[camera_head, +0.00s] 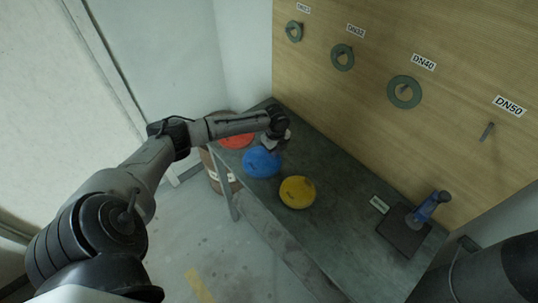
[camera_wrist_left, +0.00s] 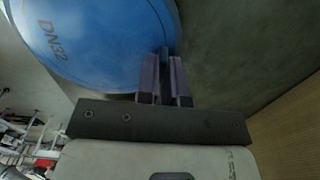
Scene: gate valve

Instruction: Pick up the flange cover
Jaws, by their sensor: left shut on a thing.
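Three round flange covers lie in a row on the dark table: a red one (camera_head: 236,141), a blue one (camera_head: 261,162) and a yellow one (camera_head: 297,192). My left gripper (camera_head: 272,146) is over the table at the far edge of the blue cover. In the left wrist view the blue cover (camera_wrist_left: 100,40) bears the mark DN32. There the fingers of my left gripper (camera_wrist_left: 164,75) are shut on the edge of the blue cover. Whether the cover touches the table cannot be told. My right gripper is not in view.
The table (camera_head: 340,232) is bare between the yellow cover and a blue-handled valve (camera_head: 428,207) on a dark plate. Green rings (camera_head: 404,92) hang on pegs on the wooden board behind; the DN50 peg (camera_head: 487,132) is empty. A barrel (camera_head: 222,178) stands by the table's left end.

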